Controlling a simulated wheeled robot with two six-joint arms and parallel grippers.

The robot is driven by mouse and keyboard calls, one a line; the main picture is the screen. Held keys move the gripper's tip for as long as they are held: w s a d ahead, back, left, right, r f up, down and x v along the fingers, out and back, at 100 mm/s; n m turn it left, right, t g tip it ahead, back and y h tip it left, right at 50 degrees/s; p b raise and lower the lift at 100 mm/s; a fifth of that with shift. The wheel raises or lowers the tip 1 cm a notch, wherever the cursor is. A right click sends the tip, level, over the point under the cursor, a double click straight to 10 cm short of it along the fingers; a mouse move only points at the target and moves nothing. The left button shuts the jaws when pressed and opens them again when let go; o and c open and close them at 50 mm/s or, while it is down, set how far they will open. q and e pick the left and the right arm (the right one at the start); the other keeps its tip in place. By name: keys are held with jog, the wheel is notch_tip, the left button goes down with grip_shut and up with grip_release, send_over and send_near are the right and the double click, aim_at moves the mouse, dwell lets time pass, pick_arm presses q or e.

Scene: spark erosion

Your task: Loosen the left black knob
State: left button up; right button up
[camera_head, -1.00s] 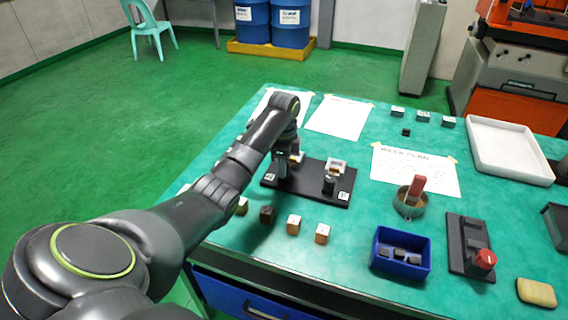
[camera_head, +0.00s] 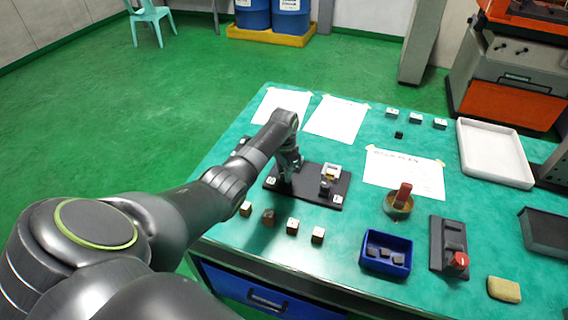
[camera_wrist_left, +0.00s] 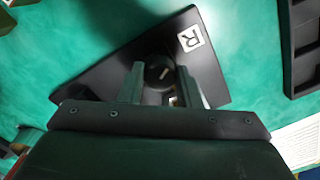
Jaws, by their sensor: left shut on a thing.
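A black base plate (camera_head: 312,198) lies on the green table and carries two small fixtures. My left gripper (camera_head: 287,180) points down at its left end, over the left black knob. In the left wrist view the round knob (camera_wrist_left: 158,72) sits between the two fingers of my left gripper (camera_wrist_left: 160,80), which are shut on it. A white label (camera_wrist_left: 190,38) that looks like an R lies on the plate beside it. The right black knob (camera_head: 326,186) stands free in front of a light metal block. My left arm partly hides the left fixture in the head view.
Several small blocks (camera_head: 292,226) line the front edge of the table. A blue bin (camera_head: 386,270), a round cup (camera_head: 398,210), a black fixture with a red knob (camera_head: 459,261) and a white tray (camera_head: 494,153) are to the right. Paper sheets lie behind the plate.

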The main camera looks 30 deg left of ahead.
pick_arm(q)
jog(key=n+p, duration=0.1)
jog(key=n, duration=0.2)
jog(key=shift+r+p, duration=0.2)
jog(key=shift+p, duration=0.2)
jog(key=n+p, duration=0.1)
jog(key=n, duration=0.2)
jog(key=shift+n+p, duration=0.3)
jog(key=shift+p, duration=0.1)
jog(key=n+p, duration=0.1)
jog(key=n, duration=0.2)
jog(key=shift+d+f, duration=0.1)
jog(key=shift+n+p, duration=0.35)
jog(key=shift+n, duration=1.05)
jog(key=shift+w, duration=0.1)
jog(key=o, duration=1)
jog(key=shift+f, duration=0.1)
jog(key=shift+c, duration=0.2)
